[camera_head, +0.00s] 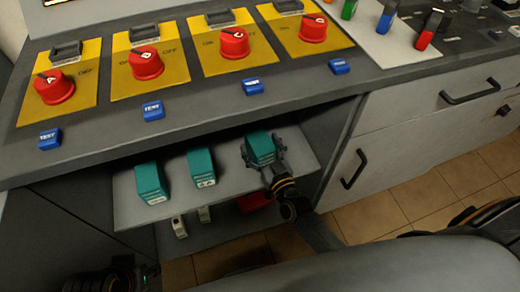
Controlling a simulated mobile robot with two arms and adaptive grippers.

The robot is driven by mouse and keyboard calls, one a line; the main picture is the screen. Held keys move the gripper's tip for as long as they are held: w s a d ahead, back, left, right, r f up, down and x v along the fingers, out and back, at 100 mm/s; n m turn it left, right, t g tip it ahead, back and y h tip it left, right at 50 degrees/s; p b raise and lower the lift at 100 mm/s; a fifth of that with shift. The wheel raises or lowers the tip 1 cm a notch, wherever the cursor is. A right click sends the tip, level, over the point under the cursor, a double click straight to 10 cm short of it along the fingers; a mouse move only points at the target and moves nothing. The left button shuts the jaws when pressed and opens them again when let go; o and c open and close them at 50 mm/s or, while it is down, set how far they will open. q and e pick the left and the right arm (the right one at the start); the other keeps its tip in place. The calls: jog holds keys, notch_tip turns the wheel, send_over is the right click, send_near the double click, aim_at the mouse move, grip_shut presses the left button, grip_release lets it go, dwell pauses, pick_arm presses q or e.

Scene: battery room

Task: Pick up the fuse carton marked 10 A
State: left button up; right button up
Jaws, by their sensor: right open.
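Three teal fuse cartons stand on the light grey shelf (225,192) under the counter: a left one (151,180), a middle one (201,164) and a right one (260,146). The left and middle cartons have small white marks on their front faces that are too small to read. The front of the right carton is mostly hidden. My right gripper (264,152) is open, with its fingers on either side of the right carton; I cannot tell whether they touch it. Part of my left arm's dark end (105,279) shows at the bottom left; its fingers are not clear.
The counter above carries yellow panels with red knobs (233,43) and blue TEST buttons (153,111); its edge overhangs the shelf. A lower shelf holds small white items (179,227) and a red object (253,201). A drawer cabinet (400,130) stands at the right.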

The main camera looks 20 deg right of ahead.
jog(key=c, duration=1.7)
jog(key=shift+r, duration=0.15)
